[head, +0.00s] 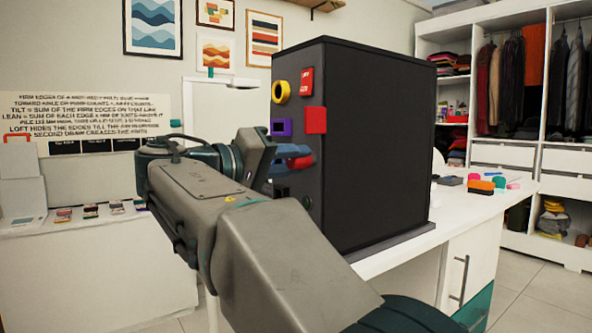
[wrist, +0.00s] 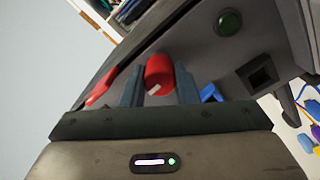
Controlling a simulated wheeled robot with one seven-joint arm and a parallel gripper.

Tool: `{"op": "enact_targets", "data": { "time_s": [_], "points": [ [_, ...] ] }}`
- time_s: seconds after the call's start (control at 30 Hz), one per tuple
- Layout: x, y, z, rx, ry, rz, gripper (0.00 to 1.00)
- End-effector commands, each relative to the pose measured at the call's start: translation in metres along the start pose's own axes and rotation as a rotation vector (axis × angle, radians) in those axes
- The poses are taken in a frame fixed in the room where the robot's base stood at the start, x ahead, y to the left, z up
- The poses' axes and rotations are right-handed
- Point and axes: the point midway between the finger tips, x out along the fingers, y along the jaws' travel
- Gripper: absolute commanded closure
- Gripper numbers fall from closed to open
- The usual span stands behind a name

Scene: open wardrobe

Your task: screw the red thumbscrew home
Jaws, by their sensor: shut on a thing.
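The red thumbscrew (wrist: 158,72) is a round red knob with a pale mark on its face, on the front panel of a tall dark box (head: 380,130). My gripper (wrist: 158,88) has one finger on each side of the knob and is shut on it. In the head view the thumbscrew (head: 302,162) shows only as a sliver of red by my gripper (head: 292,158); my fingers and wrist hide the rest. How deep the screw sits cannot be told.
The panel also carries a yellow ring (head: 280,92), a red block (head: 315,120), a purple square (head: 281,127) and a green round button (wrist: 229,22). The box stands on a white table (head: 470,205). Small coloured items lie to its right.

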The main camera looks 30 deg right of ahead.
Motion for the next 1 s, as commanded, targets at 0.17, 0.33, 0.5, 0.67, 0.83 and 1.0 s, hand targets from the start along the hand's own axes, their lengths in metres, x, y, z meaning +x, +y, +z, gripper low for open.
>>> {"op": "enact_targets", "data": {
  "time_s": [0.17,0.33,0.5,0.67,0.83,1.0],
  "points": [
    [0.0004,-0.0010,0.0014,0.080,0.000,0.001,1.00],
    [0.0004,-0.0011,0.0015,0.153,-0.001,0.001,1.00],
    [0.0005,-0.0010,0.0017,0.228,-0.001,0.001,1.00],
    [0.0006,-0.0009,0.0015,0.299,-0.001,0.001,1.00],
    [0.0006,0.0005,0.0006,0.340,-0.001,0.001,1.00],
    [0.0006,0.0011,0.0001,0.343,-0.001,0.001,1.00]
  ]
}}
